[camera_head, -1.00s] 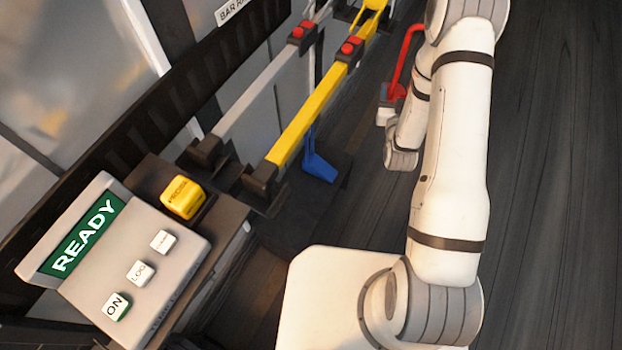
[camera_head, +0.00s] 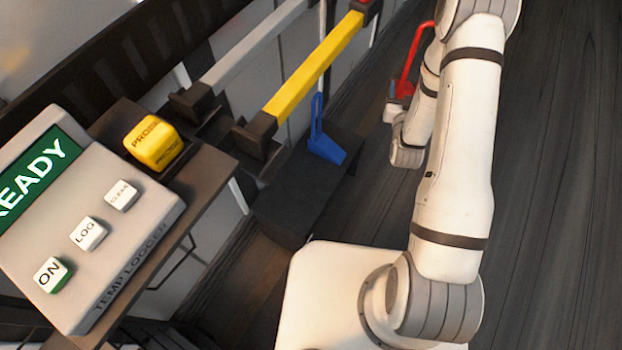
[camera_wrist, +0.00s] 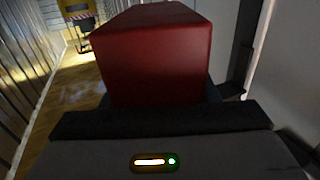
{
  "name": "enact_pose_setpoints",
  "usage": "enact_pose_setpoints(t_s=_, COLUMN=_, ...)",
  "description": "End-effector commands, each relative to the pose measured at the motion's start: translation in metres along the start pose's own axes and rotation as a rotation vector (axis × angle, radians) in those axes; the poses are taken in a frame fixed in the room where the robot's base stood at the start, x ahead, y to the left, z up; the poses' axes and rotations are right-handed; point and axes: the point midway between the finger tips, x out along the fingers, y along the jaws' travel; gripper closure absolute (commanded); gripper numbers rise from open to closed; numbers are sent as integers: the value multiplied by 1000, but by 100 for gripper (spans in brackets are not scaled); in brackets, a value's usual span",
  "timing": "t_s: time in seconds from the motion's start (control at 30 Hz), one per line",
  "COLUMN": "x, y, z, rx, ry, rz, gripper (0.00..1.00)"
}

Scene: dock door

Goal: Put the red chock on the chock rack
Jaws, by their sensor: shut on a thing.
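The red chock (camera_head: 404,88) shows in the head view at upper right, with its tall thin red handle standing up beside my arm. My gripper (camera_head: 393,112) is shut on it, and my arm partly hides both. In the wrist view, the red chock (camera_wrist: 150,55) fills the upper middle, above the dark gripper body (camera_wrist: 160,122); the fingertips are hidden. A dark low platform (camera_head: 282,215) on the floor bears a blue chock (camera_head: 325,147) with an upright blue handle. It looks like the chock rack, with bare top in front of the blue chock. The red chock is apart from it.
A temperature logger (camera_head: 90,225) reading READY and a yellow probe block (camera_head: 153,143) sit on a stand at left. A yellow bar (camera_head: 315,65) and a grey bar (camera_head: 255,48) lie in dark brackets beyond it. Dark floor right of my arm is clear.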

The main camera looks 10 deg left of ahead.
Motion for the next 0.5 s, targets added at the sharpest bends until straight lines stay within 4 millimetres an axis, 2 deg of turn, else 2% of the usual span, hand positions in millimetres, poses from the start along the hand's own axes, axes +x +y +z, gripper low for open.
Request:
enact_pose_setpoints(t_s=0.03, x=0, y=0, z=28, rx=0, ry=4, rz=0, gripper=99)
enact_pose_setpoints(t_s=0.1, x=1, y=0, z=46, rx=0, ry=4, rz=0, gripper=99)
enact_pose_setpoints(t_s=0.3, x=0, y=-3, z=98, rx=-1, ry=3, rz=-11, gripper=99)
enact_pose_setpoints(t_s=0.5, x=-1, y=-14, z=138, rx=-5, ry=0, rz=-53, gripper=99)
